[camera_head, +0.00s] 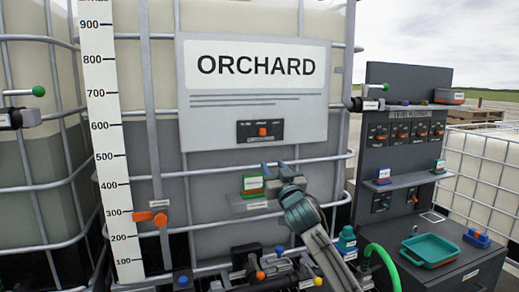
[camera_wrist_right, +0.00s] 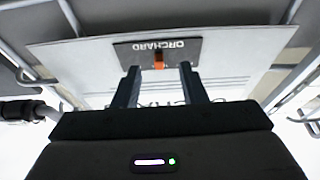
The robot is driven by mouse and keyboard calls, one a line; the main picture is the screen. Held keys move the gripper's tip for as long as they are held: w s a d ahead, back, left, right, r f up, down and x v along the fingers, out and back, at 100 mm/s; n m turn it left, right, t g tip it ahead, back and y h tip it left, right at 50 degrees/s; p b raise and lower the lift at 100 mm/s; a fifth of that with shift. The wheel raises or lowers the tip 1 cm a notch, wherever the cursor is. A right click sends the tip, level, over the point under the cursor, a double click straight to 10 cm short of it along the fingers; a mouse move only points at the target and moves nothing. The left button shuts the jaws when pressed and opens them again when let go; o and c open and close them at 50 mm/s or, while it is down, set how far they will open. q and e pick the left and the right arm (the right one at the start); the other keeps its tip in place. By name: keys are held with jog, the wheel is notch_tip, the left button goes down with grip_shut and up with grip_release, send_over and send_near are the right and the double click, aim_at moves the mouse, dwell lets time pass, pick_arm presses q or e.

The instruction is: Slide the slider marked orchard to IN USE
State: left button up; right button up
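The orchard slider's orange knob (camera_head: 263,131) sits near the middle of a small dark panel (camera_head: 245,134) on the grey ORCHARD sign. The panel's small end labels are too blurred to read. My right gripper (camera_head: 283,168) is below the panel, its fingers pointing up toward the sign. In the right wrist view, the sign appears upside down and the orange knob (camera_wrist_right: 158,60) shows between and beyond the two fingers of my right gripper (camera_wrist_right: 159,72). The fingers are spread, with nothing between them, and appear apart from the knob. My left gripper is not in view.
White tote cage bars cross in front of the tanks. A small shelf (camera_head: 250,203) with a green-framed card is beside my right gripper. Valves and handles crowd below. A dark control stand (camera_head: 382,80) with a teal tray (camera_head: 430,250) is at the right.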

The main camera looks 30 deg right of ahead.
send_near(264, 133)
jog(key=shift+t, duration=0.3)
jog(key=p+x, duration=0.5)
jog(key=x, duration=0.2)
jog(key=shift+w+p, duration=0.25)
jog(key=shift+p, duration=0.1)
jog(key=shift+w+d+r, duration=0.15)
jog(key=shift+w+d, duration=0.05)
jog(key=shift+w, duration=0.4)
jog(key=shift+c, duration=0.2)
grip_shut()
